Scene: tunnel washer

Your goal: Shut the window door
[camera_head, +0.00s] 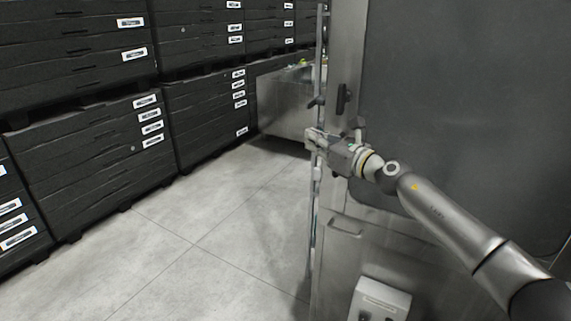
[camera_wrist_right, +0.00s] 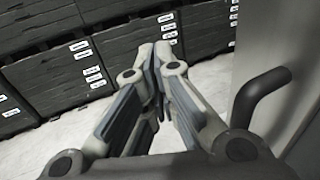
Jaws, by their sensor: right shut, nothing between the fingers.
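The window door looks like a tall thin panel (camera_head: 317,215) seen almost edge-on in the head view, standing out from the grey machine. Its face and how far it is open cannot be told. My right gripper (camera_head: 312,138) is at this edge, about mid-height; whether it touches cannot be told. In the wrist view its fingers (camera_wrist_right: 163,62) are together with nothing between them. A black bent handle (camera_wrist_right: 258,95) is to their right, apart from the fingers, next to a grey panel (camera_wrist_right: 270,35). My left gripper is not in view.
The machine has a large dark panel (camera_head: 455,100) and a black handle (camera_head: 343,98) on its frame. A grey box (camera_head: 380,300) is low at the front. Stacked black crates (camera_head: 85,140) line the left. A metal bin (camera_head: 283,105) stands behind. The floor (camera_head: 200,240) between is clear.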

